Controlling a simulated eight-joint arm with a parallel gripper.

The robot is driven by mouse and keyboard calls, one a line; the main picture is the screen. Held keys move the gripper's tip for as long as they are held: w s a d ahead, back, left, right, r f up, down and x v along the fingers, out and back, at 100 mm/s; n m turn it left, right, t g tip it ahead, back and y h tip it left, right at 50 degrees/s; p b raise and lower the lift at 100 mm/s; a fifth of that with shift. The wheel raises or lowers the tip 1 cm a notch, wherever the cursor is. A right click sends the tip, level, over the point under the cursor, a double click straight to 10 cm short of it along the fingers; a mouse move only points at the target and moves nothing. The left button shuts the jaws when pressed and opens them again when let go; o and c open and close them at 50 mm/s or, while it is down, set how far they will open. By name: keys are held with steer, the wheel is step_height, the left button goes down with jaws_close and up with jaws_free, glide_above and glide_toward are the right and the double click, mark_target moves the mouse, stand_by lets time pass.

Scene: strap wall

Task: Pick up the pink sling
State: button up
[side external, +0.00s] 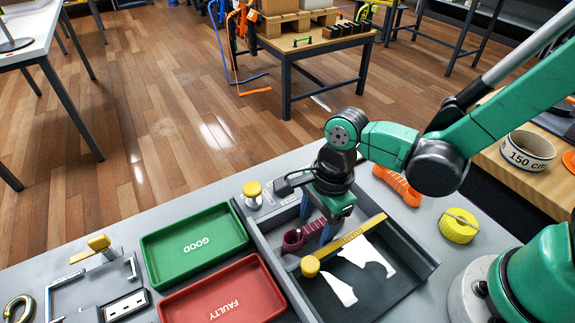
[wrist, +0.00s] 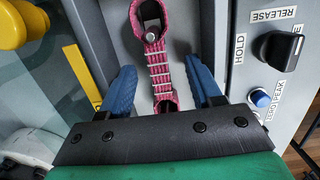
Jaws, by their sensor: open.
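The pink sling (wrist: 158,62) lies lengthwise in the wrist view, with an eye at its upper end around a metal pin and a second eye at its lower end, partly hidden by my gripper. In the side view the sling (side external: 293,240) shows dark pink in the grey test bed. My gripper (wrist: 164,88) is open, with one blue finger on each side of the sling and gaps between. In the side view my gripper (side external: 318,220) points down over the bed, and hides part of the sling.
A yellow bar (side external: 350,236) with a round knob crosses the grey bed (side external: 425,268). A green GOOD tray (side external: 193,243) and a red FAULTY tray (side external: 225,295) stand left. A yellow roll (side external: 459,226) and an orange strap (side external: 398,185) lie right. A knob panel (wrist: 272,60) flanks the sling.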

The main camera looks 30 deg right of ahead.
steer(key=shift+f, duration=0.15)
steer(key=shift+c, duration=0.2)
jaws_close()
